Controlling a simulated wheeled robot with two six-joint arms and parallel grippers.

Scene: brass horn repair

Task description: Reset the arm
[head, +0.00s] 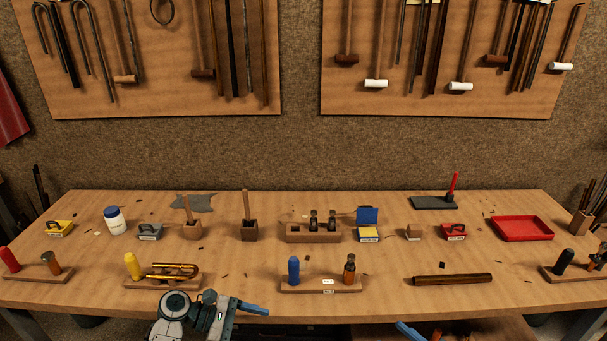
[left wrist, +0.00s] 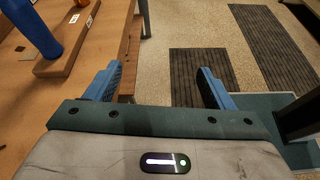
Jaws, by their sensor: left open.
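My left gripper (head: 252,309) is low in front of the workbench, at its front edge in the head view. Only one blue finger shows clearly there. In the left wrist view the left gripper (left wrist: 160,78) has its two blue fingers spread apart with nothing between them. The wooden bench edge lies by its left finger, and floor shows beyond the gap. A blue fingertip (head: 408,330) at the bottom of the head view appears to be my right gripper's; the rest of it is out of frame.
On the bench (head: 230,292), a wooden base with a blue post (head: 293,270) stands near the left gripper. A stand with a brass tube (head: 175,271) is left of it. A dark rod (head: 453,279) and red tray (head: 523,228) are at the right. Floor (left wrist: 165,30) is open ahead.

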